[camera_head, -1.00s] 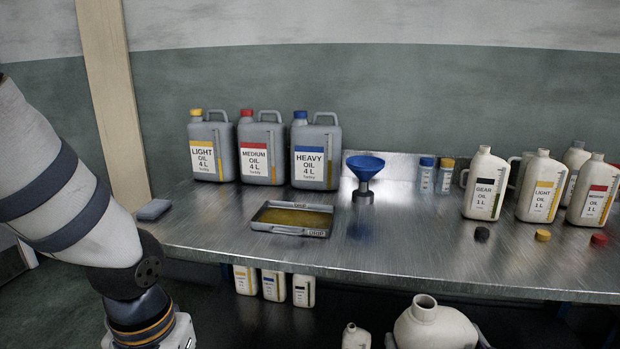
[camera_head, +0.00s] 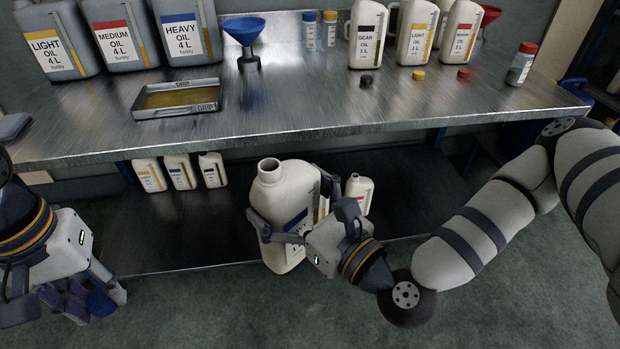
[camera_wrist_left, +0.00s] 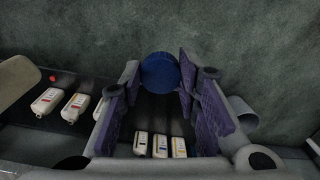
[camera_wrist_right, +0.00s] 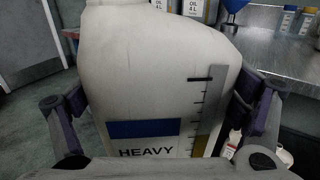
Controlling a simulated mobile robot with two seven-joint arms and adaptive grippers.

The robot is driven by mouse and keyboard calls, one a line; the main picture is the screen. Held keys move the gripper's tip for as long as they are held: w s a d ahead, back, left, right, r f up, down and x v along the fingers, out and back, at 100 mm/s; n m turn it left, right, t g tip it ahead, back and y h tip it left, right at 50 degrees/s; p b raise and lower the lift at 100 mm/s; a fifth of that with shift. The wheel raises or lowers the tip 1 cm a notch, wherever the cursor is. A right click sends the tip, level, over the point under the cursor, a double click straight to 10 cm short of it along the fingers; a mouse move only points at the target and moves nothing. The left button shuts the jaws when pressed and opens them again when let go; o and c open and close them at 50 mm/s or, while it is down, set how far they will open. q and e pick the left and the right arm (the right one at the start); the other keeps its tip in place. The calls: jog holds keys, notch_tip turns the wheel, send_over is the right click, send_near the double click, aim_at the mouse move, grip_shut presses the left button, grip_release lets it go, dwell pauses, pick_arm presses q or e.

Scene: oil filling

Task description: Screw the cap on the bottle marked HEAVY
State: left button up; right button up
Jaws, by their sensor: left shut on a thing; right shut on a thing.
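The bottle marked HEAVY (camera_wrist_right: 145,150) is a large white bottle with a blue-striped label; it fills the right wrist view. In the head view the bottle (camera_head: 285,195) is upright in front of the bench, its neck open and uncapped. My right gripper (camera_head: 290,232) is shut around its body from the right. A round blue cap (camera_wrist_left: 161,73) is between the fingertips of my left gripper (camera_wrist_left: 160,80) in the left wrist view. In the head view my left gripper (camera_head: 98,300) is at lower left, well apart from the bottle.
The metal bench (camera_head: 300,105) bears several oil containers, a drip tray (camera_head: 178,112), a blue funnel (camera_head: 245,35) and loose caps. Small bottles (camera_head: 180,172) stand on the shelf below. The floor space between my left gripper and the bottle is clear.

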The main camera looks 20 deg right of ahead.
jog(key=a+n+g+y, duration=0.3)
jog(key=a+y, duration=0.2)
jog(key=a, duration=0.1)
jog(key=shift+s+f+n, duration=0.3)
jog(key=shift+s+n, duration=0.05)
jog(key=shift+n, duration=0.05)
jog(key=shift+f, duration=0.1)
pick_arm(q)
jog(key=w+d+r+m, duration=0.3)
jog(key=d+r, duration=0.2)
jog(key=d, duration=0.2)
jog(key=w+d+r+m, duration=0.3)
jog(key=d+r+m, duration=0.15)
jog(key=d, duration=0.25)
jog(key=s+d+r+m, duration=0.2)
jog(key=d+r+m, duration=0.1)
jog(key=d+r, duration=0.3)
notch_tip(320, 180, up, 3)
jog(key=shift+s+d+f, duration=0.15)
jog(key=shift+s+d, duration=0.05)
jog(key=shift+s, duration=0.15)
jog(key=shift+f, duration=0.15)
jog(key=shift+f, duration=1.9)
